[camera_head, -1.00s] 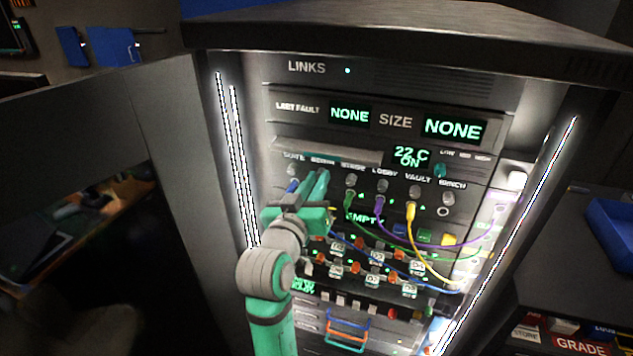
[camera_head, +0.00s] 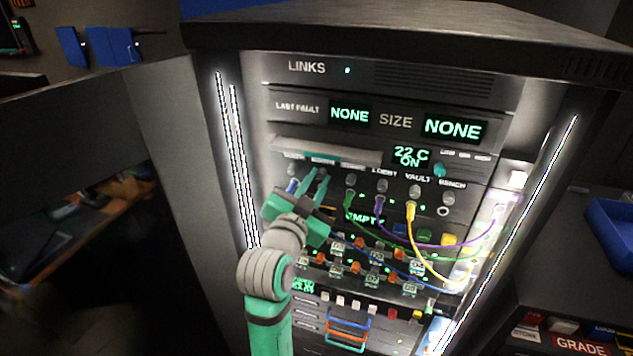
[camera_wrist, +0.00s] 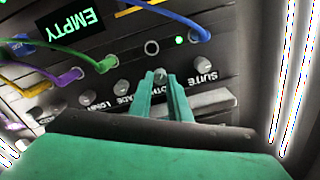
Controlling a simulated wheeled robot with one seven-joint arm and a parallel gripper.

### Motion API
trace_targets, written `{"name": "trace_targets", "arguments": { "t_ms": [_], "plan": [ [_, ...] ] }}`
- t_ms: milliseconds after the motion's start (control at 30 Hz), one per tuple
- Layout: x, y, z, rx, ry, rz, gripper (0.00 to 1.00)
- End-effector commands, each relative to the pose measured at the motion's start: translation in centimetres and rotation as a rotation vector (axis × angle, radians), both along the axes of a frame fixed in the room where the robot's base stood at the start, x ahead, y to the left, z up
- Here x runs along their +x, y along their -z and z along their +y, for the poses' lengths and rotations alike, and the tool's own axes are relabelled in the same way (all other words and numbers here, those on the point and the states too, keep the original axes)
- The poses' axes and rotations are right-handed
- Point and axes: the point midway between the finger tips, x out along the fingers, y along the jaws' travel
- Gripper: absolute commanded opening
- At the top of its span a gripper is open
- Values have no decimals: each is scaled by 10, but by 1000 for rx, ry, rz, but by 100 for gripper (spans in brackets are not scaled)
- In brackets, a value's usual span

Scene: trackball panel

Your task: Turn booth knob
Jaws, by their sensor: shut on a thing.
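The booth knob (camera_wrist: 160,77) is a small grey round knob in the row under the light strip on the rack panel. It is second from the left in the head view, beside the SUITE knob (camera_head: 293,170). My gripper (camera_wrist: 161,74) is shut on the booth knob, with one green fingertip on each side of it. In the head view my gripper (camera_head: 317,172) reaches up to the panel and mostly covers this knob. The BOOTH label is partly hidden by the fingers in the wrist view. I cannot tell which way the knob points.
More knobs stand close to the right, such as LOBBY (camera_head: 382,186) and VAULT (camera_head: 414,191). Purple (camera_head: 440,241), yellow (camera_head: 411,212), green and blue cables hang below them. The open cabinet door (camera_head: 170,150) is at the left.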

Motion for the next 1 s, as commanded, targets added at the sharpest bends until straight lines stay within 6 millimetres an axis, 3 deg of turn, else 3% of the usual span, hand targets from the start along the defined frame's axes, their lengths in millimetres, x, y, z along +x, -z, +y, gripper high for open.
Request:
{"name": "trace_targets", "arguments": {
  "t_ms": [600,1000],
  "plan": [
    [0,-1,-1,546,-1,-181,0],
    [0,0,-1,779,-1,-257,0]
  ]
}}
